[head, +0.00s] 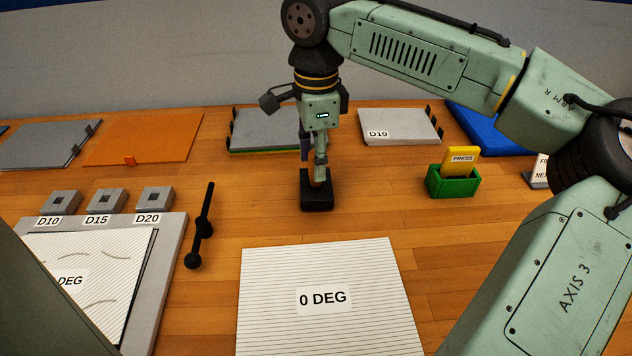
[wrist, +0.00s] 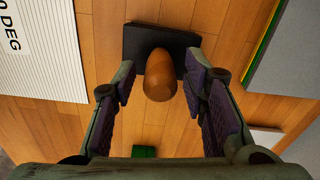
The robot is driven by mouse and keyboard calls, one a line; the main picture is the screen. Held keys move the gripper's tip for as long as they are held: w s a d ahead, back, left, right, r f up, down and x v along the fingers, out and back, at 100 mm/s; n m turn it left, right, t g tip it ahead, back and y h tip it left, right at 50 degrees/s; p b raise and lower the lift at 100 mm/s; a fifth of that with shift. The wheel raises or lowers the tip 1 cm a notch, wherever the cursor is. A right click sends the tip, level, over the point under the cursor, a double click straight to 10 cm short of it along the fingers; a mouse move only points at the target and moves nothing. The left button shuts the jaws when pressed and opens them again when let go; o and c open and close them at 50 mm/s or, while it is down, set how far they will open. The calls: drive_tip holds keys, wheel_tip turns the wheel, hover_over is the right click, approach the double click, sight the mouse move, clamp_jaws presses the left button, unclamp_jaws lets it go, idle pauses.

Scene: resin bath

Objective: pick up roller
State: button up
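A wooden-handled tool stands on the table, with a rounded orange-brown handle (wrist: 160,82) on a black block-like base (wrist: 138,42). The black base also shows in the head view (head: 316,194). My gripper (head: 318,172) is above it, pointing down. In the wrist view my gripper (wrist: 160,70) is open, its two fingers on either side of the handle with gaps visible. A black rod-shaped tool with thick knobs (head: 203,224) lies to the left, apart from my gripper. I cannot tell for sure which of these two is the roller.
A striped sheet marked 0 DEG (head: 320,270) lies in front. A grey tray (head: 172,235) with labelled square blocks is at left. A green holder (head: 452,184) with a yellow PRESS card (head: 462,152) stands right. Flat panels line the back. Bare table surrounds the wooden-handled tool.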

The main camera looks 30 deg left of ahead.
clamp_jaws()
idle(0.8)
